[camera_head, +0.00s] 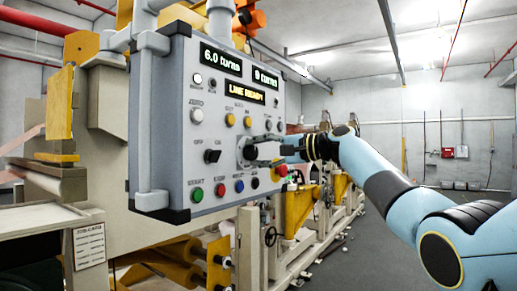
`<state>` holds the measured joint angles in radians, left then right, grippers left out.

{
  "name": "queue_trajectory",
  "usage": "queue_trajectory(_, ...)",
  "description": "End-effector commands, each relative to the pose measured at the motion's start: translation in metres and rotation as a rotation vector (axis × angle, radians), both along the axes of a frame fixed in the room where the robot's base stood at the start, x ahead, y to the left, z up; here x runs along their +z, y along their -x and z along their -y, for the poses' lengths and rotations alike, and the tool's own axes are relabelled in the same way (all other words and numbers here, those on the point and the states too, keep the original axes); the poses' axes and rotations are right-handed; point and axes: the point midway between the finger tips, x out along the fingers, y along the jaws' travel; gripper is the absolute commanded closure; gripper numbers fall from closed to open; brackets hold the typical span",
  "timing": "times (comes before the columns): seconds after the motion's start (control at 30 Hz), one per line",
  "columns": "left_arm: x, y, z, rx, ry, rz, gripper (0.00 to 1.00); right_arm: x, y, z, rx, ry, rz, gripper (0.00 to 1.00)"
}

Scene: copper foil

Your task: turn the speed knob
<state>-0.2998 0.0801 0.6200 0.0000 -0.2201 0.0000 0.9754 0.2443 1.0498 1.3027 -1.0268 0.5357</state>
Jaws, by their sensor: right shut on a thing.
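The grey control panel (213,80) stands upright in the middle left. The speed knob (242,152) sits on its lower face, right of a black switch (212,156). It is a grey round piece, partly hidden by the fingers of my right gripper (252,151). That gripper comes in from the right and is shut on the knob. The knob's pointer and setting cannot be made out. My left gripper is not in view.
Green (197,195), red (220,189) and blue (239,186) buttons line the panel's lower edge. A red button (281,170) sits close below my right gripper. The lit display (243,92) reads "LINE READY". Yellow-and-cream machinery (300,212) stands behind; floor is open at right.

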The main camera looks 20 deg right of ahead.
Motion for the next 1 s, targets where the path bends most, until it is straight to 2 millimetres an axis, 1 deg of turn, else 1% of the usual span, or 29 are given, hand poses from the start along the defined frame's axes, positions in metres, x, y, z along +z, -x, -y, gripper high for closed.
queue_trajectory(0.7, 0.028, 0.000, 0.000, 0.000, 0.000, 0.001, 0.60, -0.003, 0.000, 0.001, -0.002, -0.531, -0.419, 0.94)
queue_trajectory(1.0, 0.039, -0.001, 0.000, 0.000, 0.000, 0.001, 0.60, -0.004, 0.000, 0.001, -0.002, -0.713, -0.559, 0.94)
